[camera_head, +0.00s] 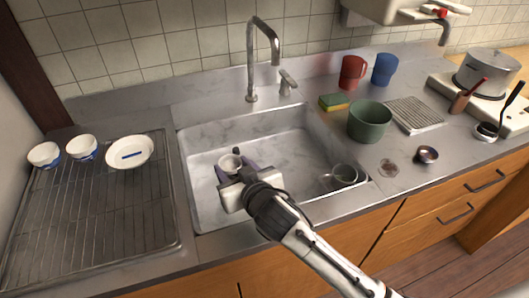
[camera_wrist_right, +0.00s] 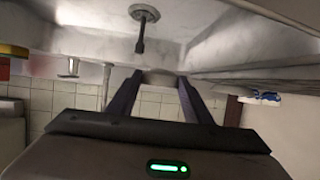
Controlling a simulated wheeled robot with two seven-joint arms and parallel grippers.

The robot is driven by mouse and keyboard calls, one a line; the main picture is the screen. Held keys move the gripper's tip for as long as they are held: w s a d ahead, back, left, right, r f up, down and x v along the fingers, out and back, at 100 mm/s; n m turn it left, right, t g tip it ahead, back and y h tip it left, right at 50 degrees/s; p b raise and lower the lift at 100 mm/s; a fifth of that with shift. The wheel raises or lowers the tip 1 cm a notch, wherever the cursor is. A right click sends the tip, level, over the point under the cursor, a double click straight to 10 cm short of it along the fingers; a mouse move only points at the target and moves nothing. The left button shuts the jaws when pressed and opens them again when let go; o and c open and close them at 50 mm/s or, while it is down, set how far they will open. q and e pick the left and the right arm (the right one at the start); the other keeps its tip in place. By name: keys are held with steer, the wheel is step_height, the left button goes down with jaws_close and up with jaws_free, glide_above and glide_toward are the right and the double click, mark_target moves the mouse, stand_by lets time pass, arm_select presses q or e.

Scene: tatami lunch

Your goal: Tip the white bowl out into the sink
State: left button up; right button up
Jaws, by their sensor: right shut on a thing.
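In the right wrist view the picture is upside down, with the drain (camera_wrist_right: 143,12) at the top and wall tiles below. My left gripper is not in view.
A glass cup (camera_head: 345,173) lies at the sink's right side. A tap (camera_head: 252,70) rises behind. A green pot (camera_head: 369,122), sponge (camera_head: 333,102), red mug (camera_head: 353,72) and blue mug (camera_head: 385,69) stand right. Blue-white dishes (camera_head: 130,152) sit on the left rack (camera_head: 100,215).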

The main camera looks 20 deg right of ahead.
steer(key=shift+d+f, duration=0.1)
steer(key=shift+w+d+f+y, duration=0.2)
steer(key=shift+d+f+y, duration=0.2)
steer(key=shift+f, duration=0.1)
steer(key=w+d+m+g+y, duration=0.3)
steer(key=d+m+y, duration=0.1)
steer(key=d+m, duration=0.1)
steer(key=shift+w+d+r, duration=0.15)
steer(key=shift+d+r, duration=0.25)
steer(key=shift+d, duration=0.3)
steer(key=shift+d+r+m+y, duration=0.15)
steer(key=shift+m+y, duration=0.15)
steer(key=shift+m, duration=0.2)
